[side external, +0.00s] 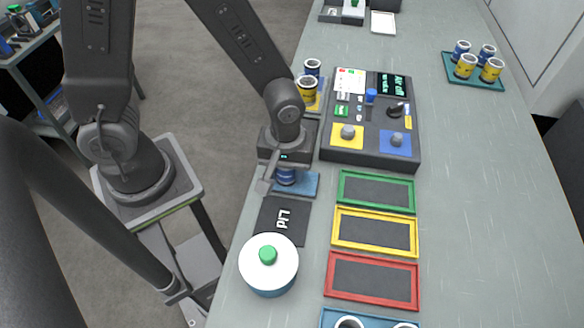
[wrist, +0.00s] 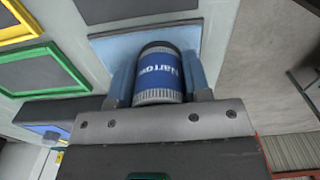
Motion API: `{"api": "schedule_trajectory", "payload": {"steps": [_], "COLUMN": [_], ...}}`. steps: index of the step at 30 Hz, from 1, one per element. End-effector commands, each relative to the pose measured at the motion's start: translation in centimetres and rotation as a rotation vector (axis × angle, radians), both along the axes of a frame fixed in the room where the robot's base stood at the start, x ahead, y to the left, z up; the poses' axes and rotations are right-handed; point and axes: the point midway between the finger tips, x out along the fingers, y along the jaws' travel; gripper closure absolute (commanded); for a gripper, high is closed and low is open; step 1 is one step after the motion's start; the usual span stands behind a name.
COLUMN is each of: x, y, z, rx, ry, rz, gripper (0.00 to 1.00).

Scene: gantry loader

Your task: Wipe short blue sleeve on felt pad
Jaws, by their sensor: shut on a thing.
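A blue sleeve (wrist: 160,74) with grey ribbed ends and a white label reading "arrow" or similar is between the fingers of my gripper (wrist: 158,84) in the wrist view. My gripper (side external: 285,178) is shut on this sleeve, and its lower part (side external: 286,177) shows below the gripper in the side view. The light blue felt pad (side external: 309,184) lies directly under the sleeve. The pad also shows behind the sleeve in the wrist view (wrist: 108,48). I cannot tell whether the sleeve touches the pad.
A control box (side external: 367,157) with knobs stands right of my gripper. Green (side external: 376,210), yellow (side external: 375,246) and red (side external: 373,300) framed trays lie in front. A white-lidded pot (side external: 266,283) stands near a dark "Lid" mat (side external: 268,222). More sleeves (side external: 306,90) stand behind.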

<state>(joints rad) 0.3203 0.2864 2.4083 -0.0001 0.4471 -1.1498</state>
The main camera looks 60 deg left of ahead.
Motion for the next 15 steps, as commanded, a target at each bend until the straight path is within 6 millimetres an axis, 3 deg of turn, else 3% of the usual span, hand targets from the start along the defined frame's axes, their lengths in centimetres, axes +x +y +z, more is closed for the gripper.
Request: {"api": "schedule_trajectory", "payload": {"steps": [15], "x": [-0.73], "y": [0.72], "z": [0.09], "rx": [0.0], "ry": [0.0], "rz": [0.001], "gripper": [0.86]}}
